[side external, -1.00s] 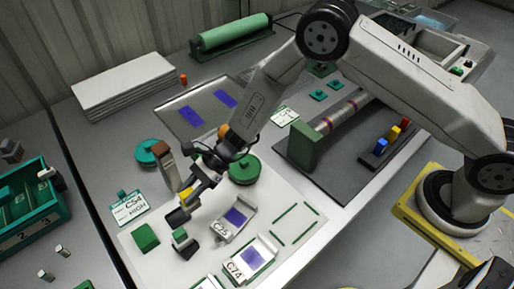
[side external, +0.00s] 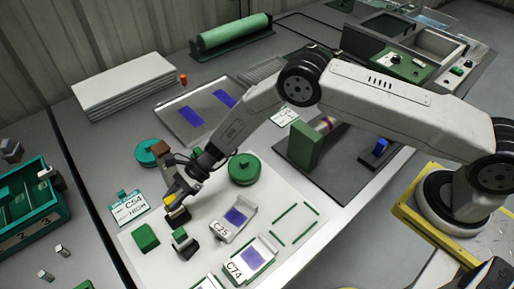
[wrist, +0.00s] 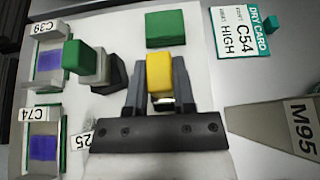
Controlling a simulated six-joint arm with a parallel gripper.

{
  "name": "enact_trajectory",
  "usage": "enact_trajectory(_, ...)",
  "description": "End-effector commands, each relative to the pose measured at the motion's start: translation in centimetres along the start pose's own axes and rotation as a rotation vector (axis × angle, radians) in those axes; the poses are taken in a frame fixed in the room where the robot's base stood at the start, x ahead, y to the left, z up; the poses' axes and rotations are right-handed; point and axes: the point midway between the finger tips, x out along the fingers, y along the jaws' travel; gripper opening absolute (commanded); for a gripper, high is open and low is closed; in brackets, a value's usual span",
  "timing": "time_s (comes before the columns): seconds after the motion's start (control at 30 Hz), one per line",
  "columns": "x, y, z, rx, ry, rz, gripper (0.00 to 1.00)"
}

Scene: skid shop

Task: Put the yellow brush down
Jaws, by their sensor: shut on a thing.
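The yellow brush (side external: 169,199) is in my gripper (side external: 174,203), above the left part of the pale mat (side external: 290,205). In the wrist view the yellow handle (wrist: 160,70) sits between the two dark fingers, and both are closed on it. The brush's lower part is mostly hidden there; a dark block shows under the yellow in the side view. I cannot tell whether it touches the mat. A second brush with a green handle (side external: 180,236) stands upright close by, apart from my gripper. It also shows in the wrist view (wrist: 75,55).
A green block (side external: 145,237) lies just beyond my gripper in the wrist view. Card C54 (side external: 129,207) is beside the mat's edge. Trays C25 (side external: 235,222) and C74 (side external: 251,260) lie right of the green brush.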

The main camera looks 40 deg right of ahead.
Motion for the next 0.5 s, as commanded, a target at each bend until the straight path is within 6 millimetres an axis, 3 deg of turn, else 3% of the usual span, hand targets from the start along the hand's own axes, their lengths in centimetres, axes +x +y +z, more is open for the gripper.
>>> enact_trajectory(0.27,0.3,-0.3,-0.3,0.0,-0.001,0.0,0.0)
enact_trajectory(0.5,1.4,-0.3,-2.3,0.001,0.0,0.0,0.0)
